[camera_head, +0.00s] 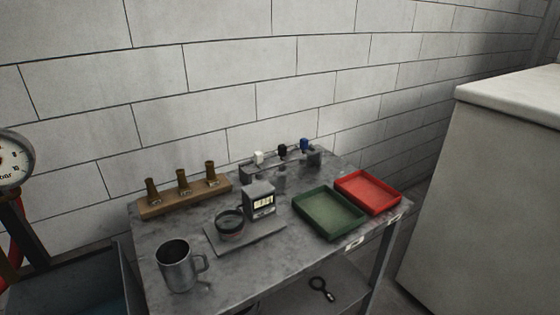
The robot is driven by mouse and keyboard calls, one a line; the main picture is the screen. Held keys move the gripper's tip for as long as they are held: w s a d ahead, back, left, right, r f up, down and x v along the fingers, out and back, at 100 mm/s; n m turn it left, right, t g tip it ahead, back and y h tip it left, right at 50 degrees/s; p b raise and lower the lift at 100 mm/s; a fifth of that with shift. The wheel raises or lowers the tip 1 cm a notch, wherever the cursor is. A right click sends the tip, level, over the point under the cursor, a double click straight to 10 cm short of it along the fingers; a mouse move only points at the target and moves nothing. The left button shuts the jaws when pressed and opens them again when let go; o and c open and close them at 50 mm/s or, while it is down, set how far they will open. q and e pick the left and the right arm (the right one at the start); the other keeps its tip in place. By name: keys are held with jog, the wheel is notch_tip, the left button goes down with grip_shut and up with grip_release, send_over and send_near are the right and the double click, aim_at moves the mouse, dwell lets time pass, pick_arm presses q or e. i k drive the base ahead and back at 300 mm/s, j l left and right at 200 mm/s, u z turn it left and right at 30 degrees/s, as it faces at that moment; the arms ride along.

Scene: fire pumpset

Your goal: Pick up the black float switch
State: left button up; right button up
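Three small switch-like pieces stand in a row at the back of the grey table (228,285). The black float switch (282,150) is the middle one, between a white piece (259,157) on its left and a blue piece (305,144) on its right. They appear to sit on a grey rack (314,158); how they are seated is too small to tell. Neither of my grippers shows in the head view.
A wooden block (155,211) with several brass nozzles, a scale with a display (262,188) and dish (229,224), a metal mug (177,268), a green tray (326,235) and a red tray (369,190) occupy the tabletop. A pale cabinet (480,190) stands right; a brick wall is behind.

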aim_at(282, 152)
jog(key=u, duration=0.35)
jog(key=l+u, duration=0.15)
jog(key=u, duration=0.2)
jog(key=l+u, duration=0.1)
jog(key=u, duration=0.25)
jog(key=l+u, duration=0.35)
jog(key=k+l+u, duration=0.15)
jog(key=l+u, duration=0.25)
jog(key=k+l+u, duration=0.1)
jog(key=l, duration=0.2)
jog(key=k+l, duration=0.15)
jog(key=l, duration=0.15)
jog(key=k+l+u, duration=0.15)
jog(key=l, duration=0.2)
jog(key=k+l, duration=0.15)
jog(key=l, duration=0.2)
jog(key=k+l, duration=0.15)
jog(key=l, duration=0.15)
